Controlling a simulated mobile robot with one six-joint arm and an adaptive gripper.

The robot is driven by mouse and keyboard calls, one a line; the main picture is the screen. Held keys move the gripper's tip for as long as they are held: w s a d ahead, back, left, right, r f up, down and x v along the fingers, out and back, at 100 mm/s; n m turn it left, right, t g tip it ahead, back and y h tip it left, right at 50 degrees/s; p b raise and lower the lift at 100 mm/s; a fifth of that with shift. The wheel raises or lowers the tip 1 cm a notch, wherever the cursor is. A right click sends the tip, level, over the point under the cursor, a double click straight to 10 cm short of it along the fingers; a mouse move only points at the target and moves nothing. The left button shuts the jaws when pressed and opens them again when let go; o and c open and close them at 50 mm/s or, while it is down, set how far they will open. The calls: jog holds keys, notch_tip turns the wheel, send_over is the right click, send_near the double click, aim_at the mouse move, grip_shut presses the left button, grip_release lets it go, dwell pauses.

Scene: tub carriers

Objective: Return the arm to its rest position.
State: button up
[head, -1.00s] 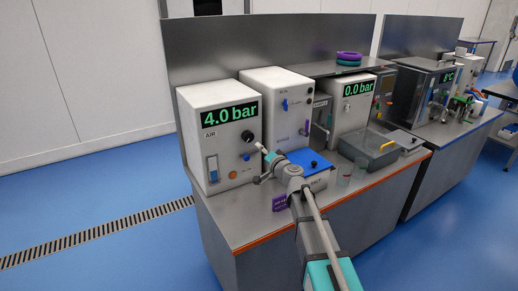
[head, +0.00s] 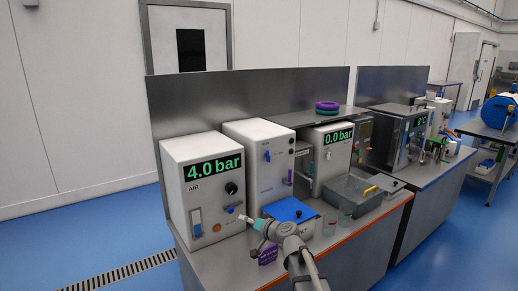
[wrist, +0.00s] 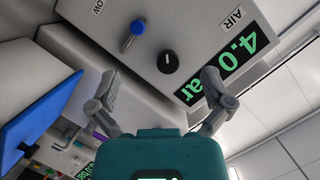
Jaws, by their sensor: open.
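My gripper (head: 243,217) is in front of the white AIR box (head: 180,162), whose green display reads 4.0 bar. In the head view its tip is just right of the box's blue valve stub (head: 229,209). In the wrist view my gripper (wrist: 160,82) has its two grey fingers spread apart, with nothing between them. The black knob (wrist: 167,62) and a blue-tipped lever (wrist: 137,27) on the box face show beyond the fingers, apart from them. My arm reaches up from the bottom of the head view, over the bench front.
A blue-lidded box (head: 291,210) stands close to my gripper on the steel bench (head: 232,262). A purple block (head: 268,254), small clear cups (head: 330,225) and a grey tub (head: 352,194) are also there. Blue floor is free at left.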

jog(key=s+d+f+g+h+p, duration=0.1)
jog(key=s+d+f+g+h, duration=0.4)
jog(key=s+d, duration=0.5)
jog(key=s+d+f+g+h+p, duration=0.2)
jog(key=s+d+f+g+h, duration=0.3)
jog(key=s+d, duration=0.6)
jog(key=s+f, duration=0.1)
jog(key=s, duration=0.2)
jog(key=shift+s+n+g+h, duration=0.3)
jog(key=shift+s+g+h, duration=0.1)
jog(key=shift+a, duration=0.1)
jog(key=shift+c, duration=0.3)
dwell(2.3)
